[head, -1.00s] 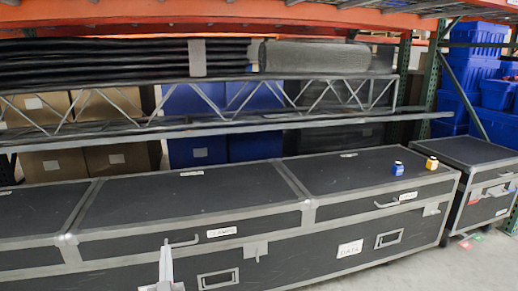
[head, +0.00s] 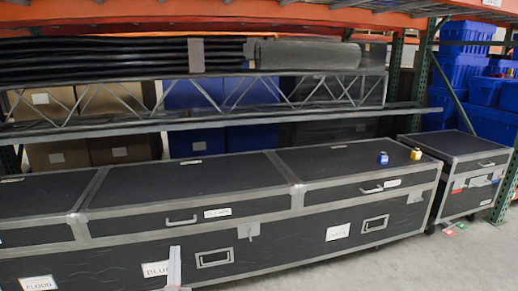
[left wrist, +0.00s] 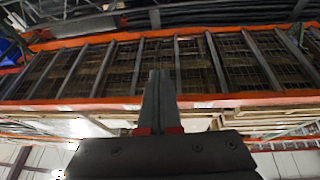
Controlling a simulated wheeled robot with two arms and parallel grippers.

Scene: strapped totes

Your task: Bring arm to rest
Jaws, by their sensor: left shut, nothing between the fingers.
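My left gripper (head: 175,258) pokes up at the bottom edge of the head view, in front of the long black case (head: 190,187). Its light grey fingers are together, with nothing visible between them. In the left wrist view the fingers (left wrist: 158,82) are also closed together and point up toward the rack's underside. Most of the left arm is out of the head view. My right gripper is in neither view.
A blue item (head: 383,158) and a yellow item (head: 416,154) stand on the long case's right end. A smaller black case (head: 455,146) stands right of it. A silver truss (head: 120,102) lies on the rack behind. Grey floor (head: 460,265) is clear at lower right.

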